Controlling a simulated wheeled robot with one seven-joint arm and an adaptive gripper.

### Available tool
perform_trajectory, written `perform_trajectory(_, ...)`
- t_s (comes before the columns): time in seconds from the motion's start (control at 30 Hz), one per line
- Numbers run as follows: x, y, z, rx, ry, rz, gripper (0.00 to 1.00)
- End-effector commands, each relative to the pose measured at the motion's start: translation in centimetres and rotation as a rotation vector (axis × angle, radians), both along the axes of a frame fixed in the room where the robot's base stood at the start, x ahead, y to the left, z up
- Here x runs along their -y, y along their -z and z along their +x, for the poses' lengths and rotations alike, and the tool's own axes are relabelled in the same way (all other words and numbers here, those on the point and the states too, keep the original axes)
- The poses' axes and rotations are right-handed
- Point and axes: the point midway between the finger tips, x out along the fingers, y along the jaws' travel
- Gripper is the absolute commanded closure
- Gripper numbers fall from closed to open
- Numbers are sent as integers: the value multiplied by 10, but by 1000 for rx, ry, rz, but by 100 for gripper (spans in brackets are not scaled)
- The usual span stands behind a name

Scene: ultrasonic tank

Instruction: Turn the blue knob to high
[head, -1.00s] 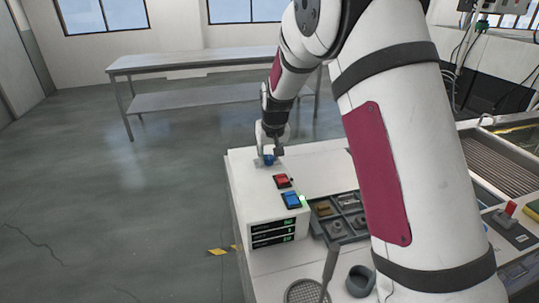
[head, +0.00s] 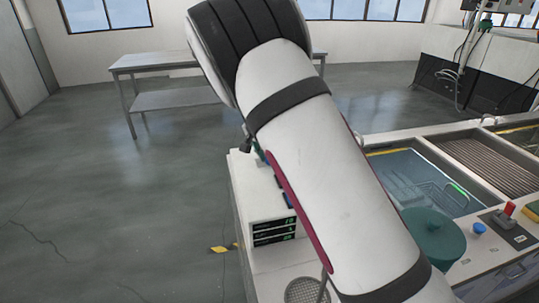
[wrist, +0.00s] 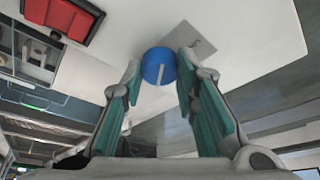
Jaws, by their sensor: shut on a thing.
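The blue knob (wrist: 160,66) is round with a white pointer line on its face, set in the white panel (wrist: 125,35) in the wrist view. My gripper (wrist: 158,75) has its green-padded fingers on either side of the knob and is shut on it. The pointer line runs close to up-and-down in the wrist picture, leaning slightly. A grey label plate (wrist: 198,42) lies beside the knob; its marks are too small to read. In the head view my arm hides the knob and most of the gripper.
A red rocker switch (wrist: 62,17) sits near the knob. In the head view, the white box has lit green displays (head: 273,230).

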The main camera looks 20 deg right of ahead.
Motion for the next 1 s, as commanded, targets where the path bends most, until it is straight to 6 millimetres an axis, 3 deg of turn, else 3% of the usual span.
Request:
perform_trajectory(0.7,-1,1,0,-2,75,2,100)
perform_trajectory(0.73,-1,1,0,-2,75,2,68)
perform_trajectory(0.8,-1,1,0,-2,75,2,52)
perform_trajectory(1.0,-1,1,0,-1,74,2,52)
